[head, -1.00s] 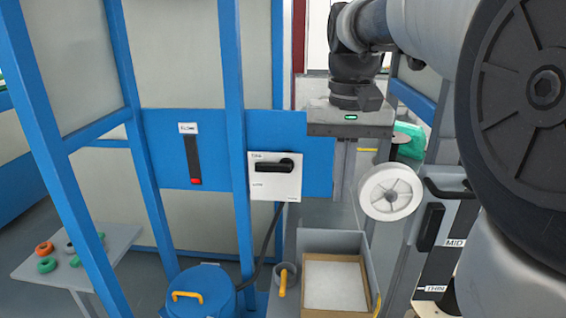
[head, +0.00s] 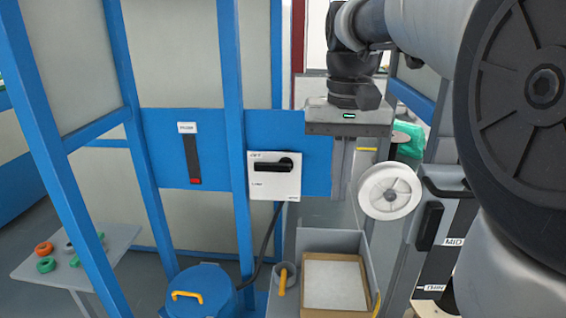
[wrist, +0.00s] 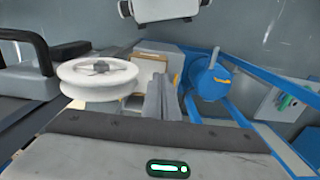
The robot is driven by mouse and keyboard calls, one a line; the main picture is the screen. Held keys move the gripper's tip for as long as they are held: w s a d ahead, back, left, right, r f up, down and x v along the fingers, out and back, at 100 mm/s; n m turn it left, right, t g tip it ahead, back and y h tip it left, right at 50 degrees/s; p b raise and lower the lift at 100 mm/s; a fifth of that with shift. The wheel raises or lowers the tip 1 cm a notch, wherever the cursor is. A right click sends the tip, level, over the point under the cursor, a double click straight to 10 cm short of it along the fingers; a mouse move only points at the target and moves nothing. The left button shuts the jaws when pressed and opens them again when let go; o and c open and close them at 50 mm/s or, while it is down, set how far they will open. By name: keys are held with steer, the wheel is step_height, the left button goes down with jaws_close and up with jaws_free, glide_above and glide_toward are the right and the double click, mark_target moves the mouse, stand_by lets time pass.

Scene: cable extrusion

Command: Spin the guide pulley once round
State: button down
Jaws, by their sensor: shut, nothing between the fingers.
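The guide pulley (head: 374,206) is a white spoked wheel right of centre in the head view, its face turned toward that camera. It also shows in the wrist view (wrist: 97,88), left of the fingers. My gripper (head: 341,196) points down just left of the pulley in the head view. In the wrist view my gripper (wrist: 161,80) has its grey fingers together, with nothing between them. A narrow gap shows between fingers and pulley rim in the wrist view. I cannot tell whether they touch lower down.
Below are a blue drum (head: 204,283) with a yellow handle and a grey open box (head: 330,240). A black handle (head: 430,226) is close right of the pulley.

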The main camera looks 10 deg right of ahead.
step_height(320, 180, up, 7)
steer(key=p, duration=0.6)
steer(key=shift+r+p, duration=0.2)
steer(key=shift+p, duration=0.2)
steer(key=shift+d, duration=0.1)
steer(key=shift+s+d, duration=0.25)
steer(key=shift+d, duration=0.6)
steer(key=shift+s+d, duration=0.25)
steer(key=shift+d, duration=0.6)
steer(key=shift+s+d, duration=0.25)
steer(key=shift+d, duration=0.6)
steer(key=shift+f, duration=0.1)
